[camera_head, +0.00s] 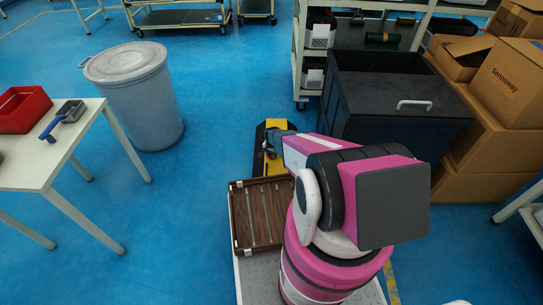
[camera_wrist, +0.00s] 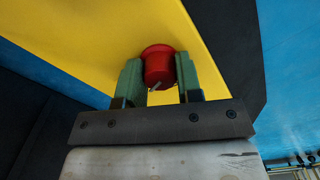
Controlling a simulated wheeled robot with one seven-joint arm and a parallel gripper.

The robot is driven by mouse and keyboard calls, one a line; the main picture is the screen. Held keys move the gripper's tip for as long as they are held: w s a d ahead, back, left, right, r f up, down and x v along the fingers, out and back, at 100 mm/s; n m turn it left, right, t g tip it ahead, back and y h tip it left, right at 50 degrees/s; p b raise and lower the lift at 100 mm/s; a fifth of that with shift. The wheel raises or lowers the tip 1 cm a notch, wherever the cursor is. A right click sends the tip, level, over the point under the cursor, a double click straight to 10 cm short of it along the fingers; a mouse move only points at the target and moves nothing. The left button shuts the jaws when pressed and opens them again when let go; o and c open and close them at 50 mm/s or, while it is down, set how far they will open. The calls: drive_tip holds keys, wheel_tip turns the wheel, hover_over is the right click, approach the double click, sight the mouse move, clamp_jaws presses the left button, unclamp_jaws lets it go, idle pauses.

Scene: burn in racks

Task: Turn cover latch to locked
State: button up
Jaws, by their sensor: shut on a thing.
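A red round knob (camera_wrist: 158,67), which looks like the cover latch, stands out from a yellow panel (camera_wrist: 218,50) in the wrist view. My gripper (camera_wrist: 159,78) has its two green fingers shut on the knob, one on each side. A short pale mark shows at the knob's lower edge; I cannot tell from it whether the latch is locked. In the head view the yellow and black unit (camera_head: 276,123) is beyond my arm, which hides the knob and my fingers.
A brown slatted tray (camera_head: 262,215) lies close to my arm. A dark open-topped bin (camera_head: 390,115) and cardboard boxes (camera_head: 508,85) stand at the right. A grey barrel (camera_head: 140,105) and a white table (camera_head: 50,150) stand at the left, with clear blue floor between.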

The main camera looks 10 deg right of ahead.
drive_tip(key=m, duration=0.3)
drive_tip(key=shift+m, duration=0.3)
idle(0.4)
drive_tip(key=o, duration=0.9)
drive_tip(key=shift+o, duration=0.2)
drive_tip(key=shift+r, duration=0.15)
wheel_tip(320, 180, up, 11)
drive_tip(key=shift+f, duration=0.2)
wheel_tip(320, 180, up, 21)
drive_tip(key=n, duration=0.5)
hover_over(271, 155)
drive_tip(key=s, duration=1.2)
drive_tip(key=s+r+n, duration=0.6)
drive_tip(key=s+r, duration=0.6)
drive_tip(key=r, duration=0.2)
drive_tip(key=shift+d, duration=0.2)
